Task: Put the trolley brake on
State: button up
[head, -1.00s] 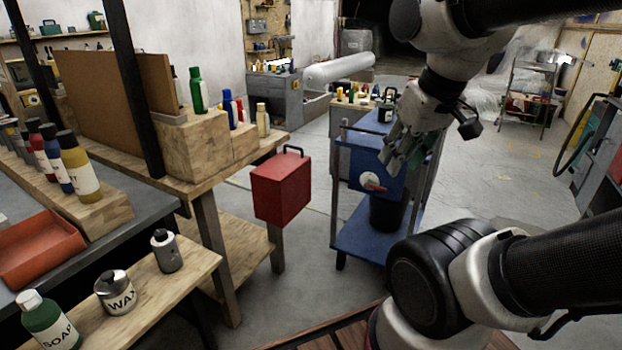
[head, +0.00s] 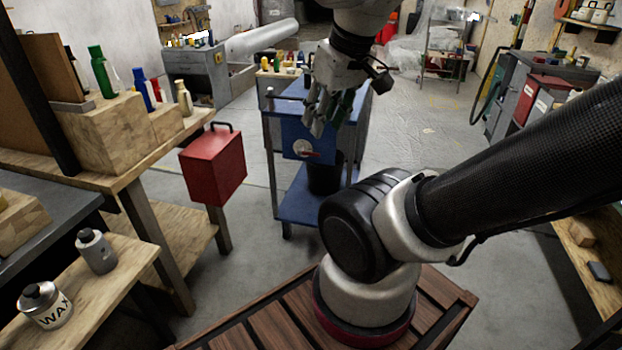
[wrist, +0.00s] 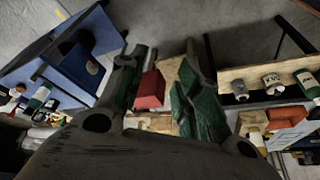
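The blue trolley (head: 300,208) stands on the floor in the middle of the head view. A blue panel on its near side bears a pale round dial (head: 300,146) with a small red lever (head: 312,154) pointing right.
A red box (head: 213,166) stands left of the trolley, beside a wooden workbench (head: 130,165) with bottles. A dark bin (head: 324,176) is on the trolley's lower shelf. Grey cabinets (head: 530,110) line the right. The floor right of the trolley is clear.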

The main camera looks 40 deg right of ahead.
aim_at(301, 152)
jog(key=i+z, duration=0.2)
jog(key=z, duration=0.2)
jog(key=i+j+z, duration=0.15)
jog(key=z, duration=0.2)
jog(key=i+j+z, duration=0.15)
jog(key=z, duration=0.25)
